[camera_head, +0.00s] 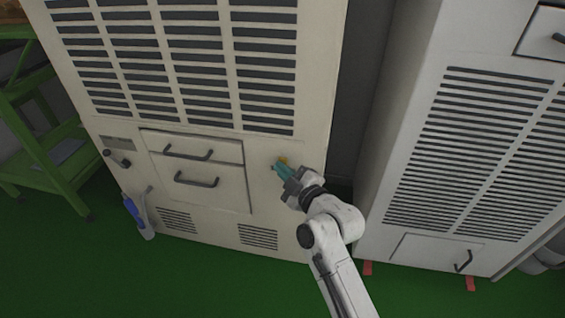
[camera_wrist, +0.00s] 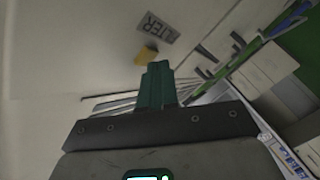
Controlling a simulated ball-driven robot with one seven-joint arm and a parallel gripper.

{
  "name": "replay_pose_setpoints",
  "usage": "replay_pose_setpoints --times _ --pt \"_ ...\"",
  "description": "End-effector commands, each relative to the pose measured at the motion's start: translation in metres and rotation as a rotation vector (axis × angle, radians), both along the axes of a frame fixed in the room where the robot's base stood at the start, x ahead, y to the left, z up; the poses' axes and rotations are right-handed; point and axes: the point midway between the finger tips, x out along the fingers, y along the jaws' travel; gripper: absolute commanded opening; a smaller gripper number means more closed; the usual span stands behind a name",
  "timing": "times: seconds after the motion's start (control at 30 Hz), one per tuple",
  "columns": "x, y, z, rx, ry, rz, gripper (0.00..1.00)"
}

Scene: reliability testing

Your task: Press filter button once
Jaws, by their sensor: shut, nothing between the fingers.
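The filter button is a small yellow block on the cabinet front (camera_head: 262,190). It shows at the tip of my gripper in the head view (camera_head: 284,160) and just beyond the fingertips in the wrist view (camera_wrist: 147,54). The fingers partly cover the button in the head view. I cannot tell whether they touch it.
The cabinet has two drawer handles (camera_head: 197,180) left of the button and a knob (camera_head: 117,159) farther left. A blue and white bottle-like object (camera_head: 140,214) is at its lower left. A second vented cabinet (camera_head: 425,150) stands at right. A green shelf (camera_head: 45,150) stands at left.

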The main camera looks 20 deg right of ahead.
Motion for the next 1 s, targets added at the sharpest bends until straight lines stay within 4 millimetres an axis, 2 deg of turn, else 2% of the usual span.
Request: replay_pose_setpoints --times 0.7,1.0 --pt "0.0036 -0.0025 0.0 0.0 0.0 0.0 0.0" --pt "-0.005 0.0038 0.0004 -0.001 0.001 0.001 0.0"
